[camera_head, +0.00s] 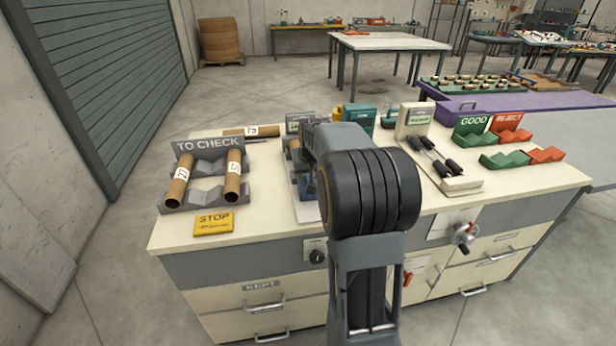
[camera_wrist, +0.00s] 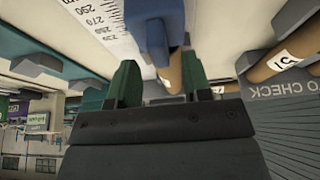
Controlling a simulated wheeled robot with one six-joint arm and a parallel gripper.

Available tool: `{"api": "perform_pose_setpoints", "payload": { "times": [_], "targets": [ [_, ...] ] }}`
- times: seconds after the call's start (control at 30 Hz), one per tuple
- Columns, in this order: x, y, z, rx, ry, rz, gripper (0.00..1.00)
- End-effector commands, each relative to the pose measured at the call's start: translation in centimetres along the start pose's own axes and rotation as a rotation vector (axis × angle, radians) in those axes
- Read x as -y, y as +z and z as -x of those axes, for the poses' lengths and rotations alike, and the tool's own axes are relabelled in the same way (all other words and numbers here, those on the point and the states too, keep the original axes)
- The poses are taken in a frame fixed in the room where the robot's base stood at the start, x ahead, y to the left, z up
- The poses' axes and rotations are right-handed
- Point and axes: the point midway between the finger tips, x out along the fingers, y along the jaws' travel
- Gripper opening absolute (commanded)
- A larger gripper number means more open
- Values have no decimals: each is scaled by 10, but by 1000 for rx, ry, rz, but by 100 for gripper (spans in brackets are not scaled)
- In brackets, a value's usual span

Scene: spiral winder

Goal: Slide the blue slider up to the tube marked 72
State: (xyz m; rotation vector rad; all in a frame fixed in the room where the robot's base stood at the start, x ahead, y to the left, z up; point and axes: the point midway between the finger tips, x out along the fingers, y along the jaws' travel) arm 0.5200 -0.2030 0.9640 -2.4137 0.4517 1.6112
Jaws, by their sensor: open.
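The blue slider (camera_wrist: 158,38) is at the top middle of the wrist view, beside a white scale (camera_wrist: 100,18) with printed numbers such as 290 and 270. My gripper (camera_wrist: 160,84) is open, its two green fingers apart. The slider's lower end is just beyond the fingertips, in line with the gap; I cannot tell whether they touch it. A brown tube (camera_wrist: 174,76) shows partly behind the slider; no number on it is visible. In the head view my arm hides the gripper and most of the measuring fixture.
The TO CHECK rack (camera_head: 205,143) holds two labelled brown tubes at the left. Another tube (camera_head: 252,131) lies behind it. A yellow STOP plate (camera_head: 213,222) lies in front. A device with black rollers (camera_head: 436,158) and GOOD (camera_head: 505,159) and REJECT (camera_head: 546,155) racks stand right.

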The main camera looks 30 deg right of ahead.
Motion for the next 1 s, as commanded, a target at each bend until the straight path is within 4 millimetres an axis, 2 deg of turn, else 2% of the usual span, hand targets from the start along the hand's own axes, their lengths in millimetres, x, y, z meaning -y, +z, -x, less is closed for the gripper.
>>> {"api": "perform_pose_setpoints", "payload": {
  "times": [0.03,0.2,0.5,0.7,1.0],
  "targets": [
    [0,-1,13,-5,0,0,45],
    [0,-1,49,-5,1,0,45],
    [0,-1,96,-3,0,0,45],
    [0,0,109,-1,0,0,45],
    [0,0,111,-1,0,0,45]
  ]
}}
